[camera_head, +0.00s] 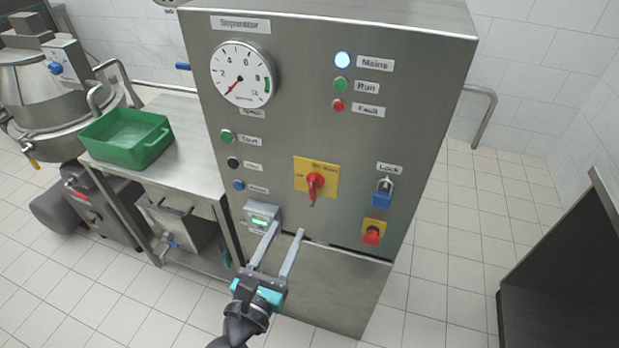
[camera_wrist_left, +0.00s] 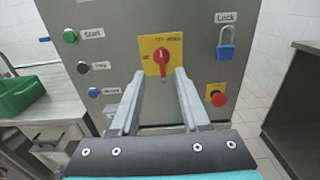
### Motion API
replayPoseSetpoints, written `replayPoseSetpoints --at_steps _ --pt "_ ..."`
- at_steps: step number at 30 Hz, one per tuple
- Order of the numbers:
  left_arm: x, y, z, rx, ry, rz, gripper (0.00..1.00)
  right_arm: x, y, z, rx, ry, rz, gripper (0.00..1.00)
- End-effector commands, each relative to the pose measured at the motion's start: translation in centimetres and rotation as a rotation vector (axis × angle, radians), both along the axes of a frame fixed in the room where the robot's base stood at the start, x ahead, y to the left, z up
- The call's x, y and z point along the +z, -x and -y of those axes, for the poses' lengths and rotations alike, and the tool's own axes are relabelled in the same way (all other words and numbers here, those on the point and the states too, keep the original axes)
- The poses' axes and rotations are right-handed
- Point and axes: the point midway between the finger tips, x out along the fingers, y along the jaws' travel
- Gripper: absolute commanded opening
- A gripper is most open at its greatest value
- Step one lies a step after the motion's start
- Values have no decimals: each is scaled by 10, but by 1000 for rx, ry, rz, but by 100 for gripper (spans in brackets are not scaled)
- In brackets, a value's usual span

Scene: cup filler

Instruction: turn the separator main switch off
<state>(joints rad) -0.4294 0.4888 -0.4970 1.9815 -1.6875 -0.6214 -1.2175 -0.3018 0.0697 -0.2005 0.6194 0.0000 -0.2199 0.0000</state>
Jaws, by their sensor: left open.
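The separator main switch is a red rotary handle (camera_head: 315,185) on a yellow plate (camera_head: 302,170), in the middle of the steel cabinet front. Its handle points roughly up and down. In the left wrist view the red handle (camera_wrist_left: 161,58) shows ahead, just beyond and between the fingertips. My left gripper (camera_head: 284,232) is open and empty, below and left of the switch, apart from it. Its two fingers also show in the left wrist view (camera_wrist_left: 156,75). My right gripper is not in view.
A blue padlock (camera_head: 381,198) hangs right of the switch, above a red emergency button (camera_head: 372,235). Start, stop and blue buttons (camera_head: 238,185) sit to the left. A small grey box (camera_head: 262,214) juts out near my fingers. A green crate (camera_head: 126,137) stands on the left table.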

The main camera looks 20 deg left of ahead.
Motion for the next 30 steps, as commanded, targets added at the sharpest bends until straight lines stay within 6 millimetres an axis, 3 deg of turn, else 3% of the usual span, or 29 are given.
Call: replayPoseSetpoints --at_steps 21,30 --pt "0 -117 4 2 5 -1 46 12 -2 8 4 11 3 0" --pt "-1 -144 5 1 7 -4 46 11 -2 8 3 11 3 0"
